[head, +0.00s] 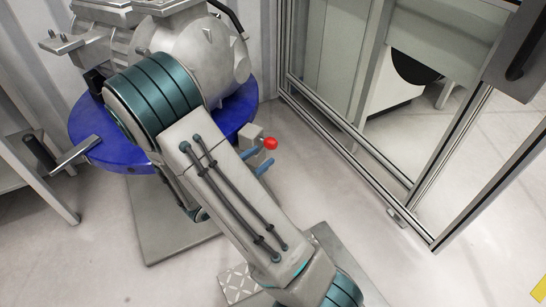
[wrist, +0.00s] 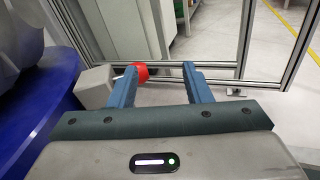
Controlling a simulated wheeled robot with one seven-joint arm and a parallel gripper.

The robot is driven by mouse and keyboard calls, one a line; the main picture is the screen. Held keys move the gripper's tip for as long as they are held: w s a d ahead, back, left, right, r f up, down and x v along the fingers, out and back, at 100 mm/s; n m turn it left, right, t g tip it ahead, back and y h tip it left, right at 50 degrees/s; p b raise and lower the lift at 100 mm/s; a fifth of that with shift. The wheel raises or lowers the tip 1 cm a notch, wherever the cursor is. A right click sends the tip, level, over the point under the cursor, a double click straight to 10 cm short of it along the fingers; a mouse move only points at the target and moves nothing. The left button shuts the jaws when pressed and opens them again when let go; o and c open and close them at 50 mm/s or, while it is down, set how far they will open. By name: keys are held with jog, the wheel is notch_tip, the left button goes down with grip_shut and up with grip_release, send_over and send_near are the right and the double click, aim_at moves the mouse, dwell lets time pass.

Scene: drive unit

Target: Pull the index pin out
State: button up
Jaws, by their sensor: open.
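The index pin shows as a red knob (head: 270,143) on a grey block (head: 251,136) at the right edge of the blue round table (head: 232,114). In the wrist view the red knob (wrist: 140,71) lies just beyond the left finger, which hides part of it. The grey block (wrist: 96,86) is to its left, beside the blue table (wrist: 50,95). My gripper (wrist: 158,76) is open and empty, its two blue fingers apart. In the head view the fingertips of my gripper (head: 256,160) show beside and below the knob. I cannot tell whether a finger touches the knob.
A large grey metal casting (head: 205,55) sits on the blue table, partly behind my arm. A metal-framed glass enclosure (head: 365,150) stands to the right. A grey bench (head: 25,165) is at the left. The floor between table and enclosure is clear.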

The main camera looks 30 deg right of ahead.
aim_at(273, 141)
notch_tip(273, 141, down, 6)
jog(key=w+a+n+t+b, duration=0.2)
jog(key=w+n+t, duration=0.1)
jog(key=shift+y, duration=0.4)
jog(key=b+x, duration=0.1)
jog(key=x, duration=0.3)
jog(key=b+x, duration=0.1)
jog(key=x, duration=0.4)
jog(key=b+x, duration=0.2)
jog(key=x, duration=0.2)
jog(key=shift+d+r, duration=0.2)
jog(key=shift+r, duration=0.15)
